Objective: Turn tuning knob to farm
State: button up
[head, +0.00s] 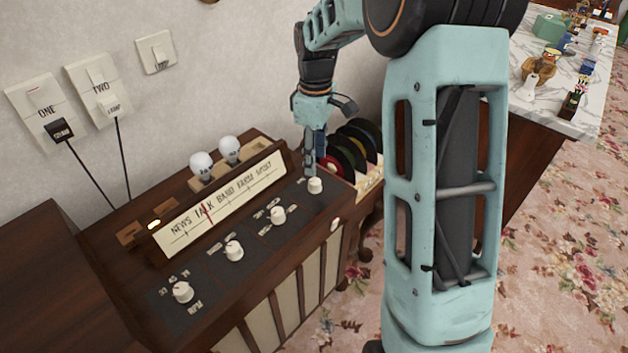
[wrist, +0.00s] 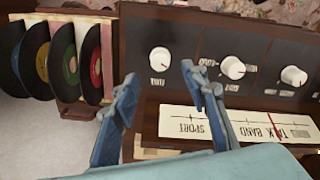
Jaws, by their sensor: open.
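The radio (head: 250,265) is a dark wood set with a row of white knobs. The knob at the right end (head: 315,185) appears to be the tuning knob; it also shows in the wrist view (wrist: 159,60), with a small label too blurred to read surely. The cream dial (head: 222,208) reads NEWS, TALK, BAND, FARM and a last word, SPORT in the wrist view. Its red needle (head: 208,214) stands at TALK. My gripper (head: 310,172) is open above the right-end knob. In the wrist view its fingertips (wrist: 160,74) are apart, with the knob just beyond them, between their lines.
Records in a rack (head: 350,150) stand close to the right of the radio. Two bulbs (head: 202,166) stick up behind the dial. Plugs and cords (head: 62,131) hang from wall sockets at the left. A marble-topped table (head: 590,110) stands far right.

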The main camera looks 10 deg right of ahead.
aim_at(315, 181)
notch_tip(315, 181, down, 7)
jog(key=shift+f+b, duration=0.2)
jog(key=shift+b, duration=0.55)
jog(key=shift+c, duration=0.7)
grip_shut()
